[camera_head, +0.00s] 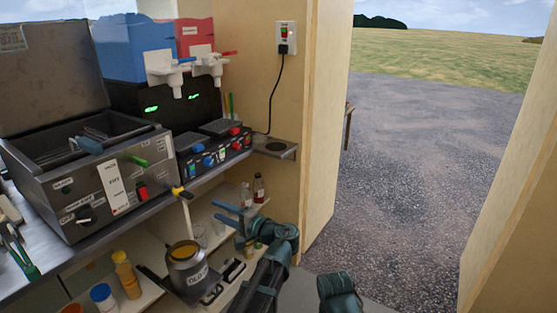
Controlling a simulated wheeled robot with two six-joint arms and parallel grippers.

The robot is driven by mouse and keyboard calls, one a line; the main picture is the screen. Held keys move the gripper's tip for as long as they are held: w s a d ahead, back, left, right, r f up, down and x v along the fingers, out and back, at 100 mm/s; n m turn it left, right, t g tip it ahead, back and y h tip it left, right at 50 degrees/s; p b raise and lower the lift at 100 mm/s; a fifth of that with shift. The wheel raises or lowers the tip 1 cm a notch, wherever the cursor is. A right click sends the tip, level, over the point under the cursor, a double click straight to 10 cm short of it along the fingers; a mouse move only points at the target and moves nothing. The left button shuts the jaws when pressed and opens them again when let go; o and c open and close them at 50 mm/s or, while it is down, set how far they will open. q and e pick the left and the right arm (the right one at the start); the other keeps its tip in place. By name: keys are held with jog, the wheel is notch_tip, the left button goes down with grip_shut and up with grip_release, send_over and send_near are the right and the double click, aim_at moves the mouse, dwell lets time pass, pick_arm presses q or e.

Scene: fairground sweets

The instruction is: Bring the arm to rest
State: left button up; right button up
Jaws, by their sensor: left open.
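My left gripper (227,213) is open, its two blue-grey fingers pointing left in front of the lower shelves. Nothing shows between the fingers. My left arm (268,265) rises from the bottom edge and bends at a teal joint below the bottles. The gripper is right of and above a round metal pot (187,268) with a yellowish top, apart from it in the picture. Another dark teal link of mine (340,293) shows at the bottom; no right gripper can be seen.
A fryer (95,178) with a raised lid and a black machine with blue and red tanks (135,47) stand on the counter. Small bottles (258,188) and yellow jars (126,275) stand on shelves. A socket (285,38) is on the wall. The doorway at right opens onto clear gravel.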

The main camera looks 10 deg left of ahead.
pick_arm(q)
jog(key=s+d+g+h+p, duration=0.6)
jog(key=s+d+h+p, duration=0.9)
jog(key=s+d+p, duration=0.5)
jog(key=s+d, duration=0.1)
jog(key=d, duration=0.1)
jog(key=shift+s+d+f+n+g+p, duration=0.15)
jog(key=shift+s+d+n+g+p, duration=0.15)
jog(key=shift+n+g, duration=0.1)
